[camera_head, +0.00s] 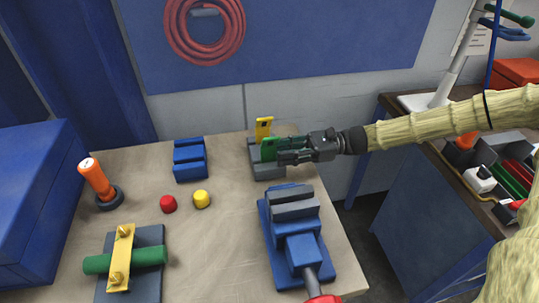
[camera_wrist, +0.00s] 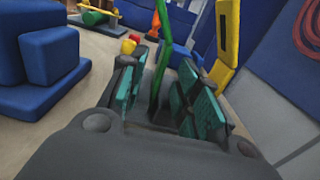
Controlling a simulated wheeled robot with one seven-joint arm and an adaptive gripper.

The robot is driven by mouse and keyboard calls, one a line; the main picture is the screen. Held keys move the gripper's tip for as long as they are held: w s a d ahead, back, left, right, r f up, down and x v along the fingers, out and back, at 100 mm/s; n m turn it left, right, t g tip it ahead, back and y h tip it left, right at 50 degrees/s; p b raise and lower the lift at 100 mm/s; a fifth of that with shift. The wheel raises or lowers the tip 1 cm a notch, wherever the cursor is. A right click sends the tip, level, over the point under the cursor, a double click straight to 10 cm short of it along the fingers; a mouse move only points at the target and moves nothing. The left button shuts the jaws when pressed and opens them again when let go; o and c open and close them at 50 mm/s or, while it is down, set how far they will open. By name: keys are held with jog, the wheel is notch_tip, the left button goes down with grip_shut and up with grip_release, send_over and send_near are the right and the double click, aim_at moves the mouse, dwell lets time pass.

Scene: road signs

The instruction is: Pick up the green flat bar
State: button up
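The green flat bar (camera_head: 268,149) stands upright in a grey slotted holder (camera_head: 270,170), next to a taller yellow flat bar (camera_head: 263,128). My gripper (camera_head: 288,149) reaches in from the right at the green bar. In the wrist view, the green bar (camera_wrist: 162,50) stands between my two finger pads (camera_wrist: 160,95), with visible gaps on both sides. The fingers are open around it. The yellow bar (camera_wrist: 224,45) stands outside the fingers to the right. The lower end of the green bar is hard to make out there.
A blue vise (camera_head: 299,240) stands close in front of the holder. A blue slotted block (camera_head: 190,160), red knob (camera_head: 168,204) and yellow knob (camera_head: 201,199) are to the left. A green cylinder under a yellow clamp (camera_head: 122,258) is at front left.

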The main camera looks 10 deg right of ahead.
aim_at(269, 153)
jog(key=shift+w+a+r+p, duration=0.1)
jog(key=shift+a+p, duration=0.7)
jog(key=shift+a, duration=1.5)
grip_shut()
